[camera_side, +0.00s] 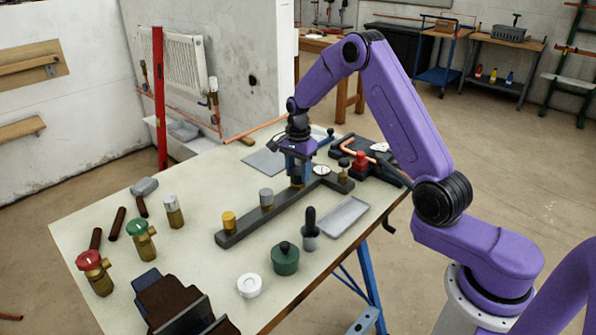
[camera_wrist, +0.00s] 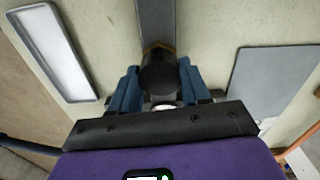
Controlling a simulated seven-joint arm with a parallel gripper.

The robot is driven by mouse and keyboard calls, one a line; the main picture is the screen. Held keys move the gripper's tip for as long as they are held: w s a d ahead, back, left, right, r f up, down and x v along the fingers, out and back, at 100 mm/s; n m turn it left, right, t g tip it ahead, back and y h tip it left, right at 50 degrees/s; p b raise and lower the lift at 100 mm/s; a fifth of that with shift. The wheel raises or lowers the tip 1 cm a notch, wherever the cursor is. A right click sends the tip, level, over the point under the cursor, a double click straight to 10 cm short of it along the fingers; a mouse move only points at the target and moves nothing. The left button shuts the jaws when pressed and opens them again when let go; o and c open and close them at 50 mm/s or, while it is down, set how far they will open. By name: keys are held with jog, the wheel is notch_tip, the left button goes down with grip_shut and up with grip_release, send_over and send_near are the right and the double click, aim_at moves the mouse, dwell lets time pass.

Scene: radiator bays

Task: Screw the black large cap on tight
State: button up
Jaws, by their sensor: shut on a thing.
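The black large cap (camera_wrist: 158,74) sits over a brass fitting (camera_wrist: 157,46) on the dark grey bar (camera_wrist: 155,15). My gripper (camera_side: 298,179) points down over the far part of the bar. In the wrist view my gripper (camera_wrist: 158,84) has its blue fingers on either side of the cap, shut on it. How far the cap is seated on the thread cannot be told.
A grey tray (camera_side: 344,217), a green pot (camera_side: 285,259) and a dark-topped bottle (camera_side: 310,230) stand nearby. Valves stand at the left.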

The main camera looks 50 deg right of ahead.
jog(key=m, duration=0.3)
jog(key=shift+m, duration=0.3)
jog(key=o, duration=1)
